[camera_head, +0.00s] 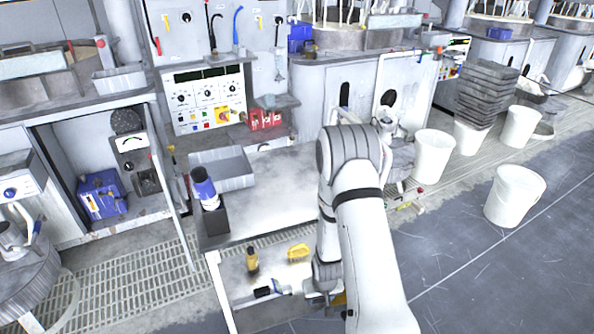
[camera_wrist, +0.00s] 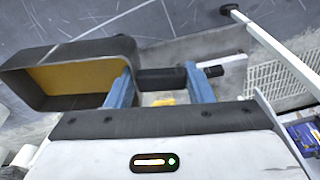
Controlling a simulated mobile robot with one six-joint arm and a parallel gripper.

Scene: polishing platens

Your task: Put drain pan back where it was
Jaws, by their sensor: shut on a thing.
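The drain pan (camera_wrist: 28,83) appears to be the dark grey, open, box-like pan with a yellow inner floor at the left of the wrist view. My gripper (camera_wrist: 160,80) has its two blue fingers around a black part beside the pan's right end. It appears shut on the pan by this part, though the join is hard to see. In the head view, my gripper (camera_head: 322,298) is low at the front of the workbench, and my arm hides most of it. A small yellow patch beside it may be the pan.
The bench top (camera_head: 275,190) carries a grey metal tray (camera_head: 222,170) and a blue-and-white bottle in a dark holder (camera_head: 213,221). The lower shelf (camera_head: 240,290) holds a yellow bottle (camera_head: 252,260) and a yellow item (camera_head: 298,252). White buckets (camera_head: 514,195) stand at right; open floor lies around them.

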